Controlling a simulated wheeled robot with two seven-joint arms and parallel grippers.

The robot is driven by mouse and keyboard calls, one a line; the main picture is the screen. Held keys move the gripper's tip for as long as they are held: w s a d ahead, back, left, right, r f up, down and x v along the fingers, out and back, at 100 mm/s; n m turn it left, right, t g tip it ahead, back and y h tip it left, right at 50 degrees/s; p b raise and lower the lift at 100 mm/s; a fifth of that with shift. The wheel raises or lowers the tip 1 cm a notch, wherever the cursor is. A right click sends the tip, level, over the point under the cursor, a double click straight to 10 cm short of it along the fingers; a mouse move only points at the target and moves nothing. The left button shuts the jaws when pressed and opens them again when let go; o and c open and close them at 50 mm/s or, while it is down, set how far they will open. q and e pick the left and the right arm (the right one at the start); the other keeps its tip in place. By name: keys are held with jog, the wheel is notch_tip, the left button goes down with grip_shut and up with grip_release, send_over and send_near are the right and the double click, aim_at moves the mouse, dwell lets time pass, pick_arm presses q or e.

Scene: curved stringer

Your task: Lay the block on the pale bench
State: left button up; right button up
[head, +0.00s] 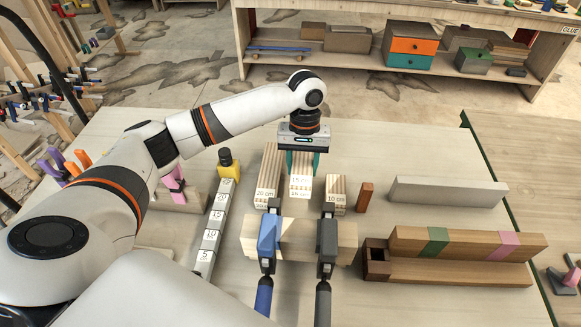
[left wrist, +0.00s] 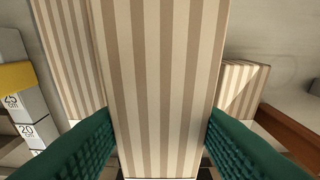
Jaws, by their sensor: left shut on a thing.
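The pale bench (head: 350,140) fills the middle of the head view. My left gripper (head: 302,162) comes down from above with teal fingers on both sides of the middle striped block (head: 300,186), whose label seems to read 15 cm. It is shut on this block, near its far end. In the left wrist view the striped block (left wrist: 162,80) stands between the two teal fingers and fills the middle. Whether its underside touches the bench cannot be told. My right gripper is not in view.
Striped blocks labelled 20 cm (head: 267,180) and 10 cm (head: 335,193) flank it closely. Two clamps (head: 267,240) grip a pale wooden piece in front. A marked ruler (head: 213,225) lies left. A small brown block (head: 365,197), grey bar (head: 447,191) and wooden beams (head: 465,243) lie right.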

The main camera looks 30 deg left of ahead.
aim_at(304, 159)
pick_arm(q)
jog(key=shift+w+f+p, duration=0.1)
jog(key=shift+f+p, duration=0.3)
jog(key=shift+f, duration=2.55)
jog(key=shift+f, duration=0.1)
jog(key=o, duration=1.1)
jog(key=r, duration=0.3)
jog(key=w+r+b, duration=0.1)
jog(key=r, duration=0.3)
jog(key=r+b, duration=0.1)
jog(key=r, duration=0.2)
jog(key=shift+w+a+r, duration=0.25)
jog(key=shift+a+r, duration=0.05)
jog(key=shift+r, duration=0.1)
jog(key=shift+a+r, duration=0.1)
jog(key=shift+r, duration=0.55)
